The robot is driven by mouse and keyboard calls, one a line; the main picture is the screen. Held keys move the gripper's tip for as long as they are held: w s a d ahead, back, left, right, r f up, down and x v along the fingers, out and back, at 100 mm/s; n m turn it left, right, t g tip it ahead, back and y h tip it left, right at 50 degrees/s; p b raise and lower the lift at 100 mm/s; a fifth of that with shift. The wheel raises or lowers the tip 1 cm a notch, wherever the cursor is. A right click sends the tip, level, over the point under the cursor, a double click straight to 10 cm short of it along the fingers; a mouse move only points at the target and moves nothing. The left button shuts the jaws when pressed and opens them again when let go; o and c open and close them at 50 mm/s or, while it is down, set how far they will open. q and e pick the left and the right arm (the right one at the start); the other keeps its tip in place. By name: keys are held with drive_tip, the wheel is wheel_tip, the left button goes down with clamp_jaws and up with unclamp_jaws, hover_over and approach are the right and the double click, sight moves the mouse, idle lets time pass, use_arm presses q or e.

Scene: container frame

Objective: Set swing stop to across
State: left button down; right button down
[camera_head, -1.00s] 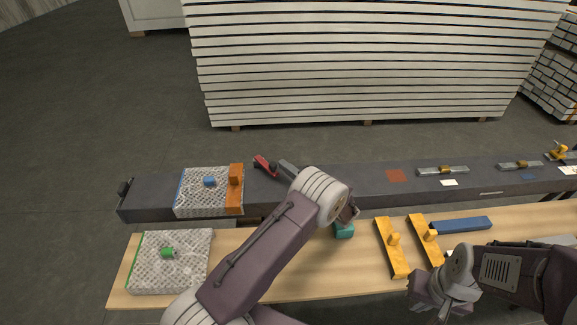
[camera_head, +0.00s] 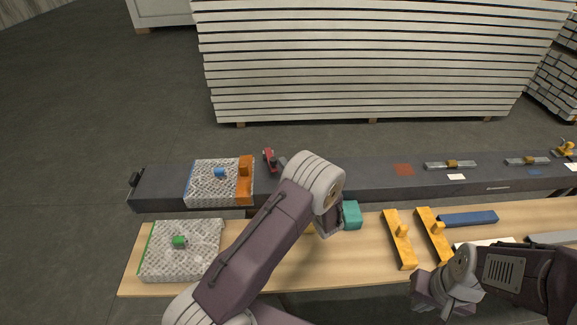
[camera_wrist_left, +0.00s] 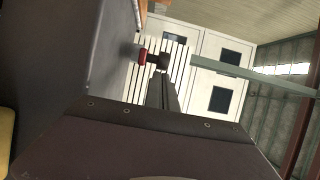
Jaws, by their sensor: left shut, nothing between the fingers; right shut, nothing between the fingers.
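The swing stop (camera_head: 269,159), a red arm on a dark pivot, stands on the dark grey beam just right of the orange block. Its red part also shows in the wrist view (camera_wrist_left: 143,57). My left gripper (camera_wrist_left: 164,62) is shut and empty, its dark fingertips close beside the red part; I cannot tell whether they touch. In the head view only a grey tip of it (camera_head: 283,161) shows past my wrist, which hides the rest. My right gripper (camera_head: 428,294) is shut and empty, low at the right over the wooden bench's front edge.
A textured block with a blue knob (camera_head: 206,181) and the orange block (camera_head: 245,179) sit on the beam (camera_head: 375,183). The wooden bench (camera_head: 350,265) holds another textured block (camera_head: 181,252), a teal block (camera_head: 352,215), yellow blocks (camera_head: 400,245) and a blue bar (camera_head: 468,219). White stacked panels (camera_head: 365,65) stand behind.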

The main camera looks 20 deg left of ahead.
use_arm(q)
drive_tip(key=shift+s+a+f+b, duration=0.2)
drive_tip(key=shift+s+a+b, duration=0.25)
drive_tip(key=shift+b, duration=0.15)
drive_tip(key=shift+s+a+r, duration=0.15)
drive_tip(key=shift+s+a, duration=0.15)
drive_tip(key=shift+s, duration=0.05)
